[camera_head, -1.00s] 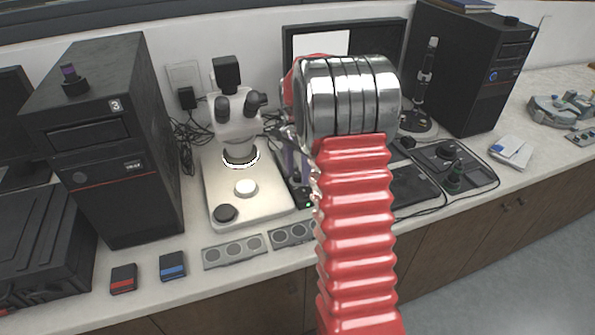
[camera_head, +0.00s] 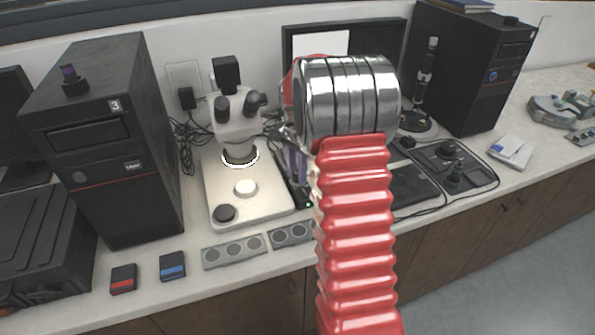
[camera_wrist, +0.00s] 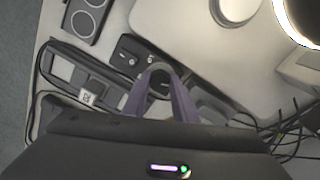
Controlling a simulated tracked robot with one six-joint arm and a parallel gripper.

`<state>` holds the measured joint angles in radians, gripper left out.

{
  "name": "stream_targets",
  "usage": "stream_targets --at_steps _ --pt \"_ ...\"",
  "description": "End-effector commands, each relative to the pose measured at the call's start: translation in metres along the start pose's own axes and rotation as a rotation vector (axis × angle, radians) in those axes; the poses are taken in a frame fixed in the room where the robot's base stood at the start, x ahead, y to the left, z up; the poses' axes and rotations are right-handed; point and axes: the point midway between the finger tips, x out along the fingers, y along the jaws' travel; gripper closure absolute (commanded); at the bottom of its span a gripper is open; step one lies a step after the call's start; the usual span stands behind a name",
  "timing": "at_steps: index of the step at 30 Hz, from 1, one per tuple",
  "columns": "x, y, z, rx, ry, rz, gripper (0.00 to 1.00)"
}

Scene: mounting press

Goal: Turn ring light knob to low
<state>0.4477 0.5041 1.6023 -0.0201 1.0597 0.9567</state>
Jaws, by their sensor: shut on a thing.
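The ring light knob (camera_wrist: 159,73) is a dark round knob on a small black control box (camera_wrist: 129,54), seen in the wrist view. My gripper (camera_wrist: 159,84) has its two purple fingers closed on the knob, one on each side. The fingers cover part of the knob and box, and I cannot read the knob's setting. In the head view my gripper (camera_head: 293,168) reaches down at the right of the microscope, partly behind my arm. The lit ring light (camera_head: 240,158) glows white under the microscope (camera_head: 237,115); it also shows in the wrist view (camera_wrist: 296,22).
The microscope's pale base (camera_head: 268,193) stands close left of my gripper. A grey panel with round sockets (camera_head: 234,251) lies in front. Loose cables (camera_wrist: 290,125) run behind the control box. A dark computer tower (camera_head: 112,140) stands at the left.

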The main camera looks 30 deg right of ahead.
Motion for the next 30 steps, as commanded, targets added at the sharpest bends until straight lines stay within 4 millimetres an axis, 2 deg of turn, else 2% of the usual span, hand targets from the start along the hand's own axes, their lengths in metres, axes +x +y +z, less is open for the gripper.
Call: stream_targets --at_steps 8,14,30 --pt "-0.0004 -0.0005 0.0002 -0.042 0.002 -0.001 0.97" --pt "-0.0005 -0.0004 0.0003 -0.136 0.005 -0.001 0.97" --pt "-0.0007 0.0012 -0.0009 -0.600 0.019 -0.001 0.97"
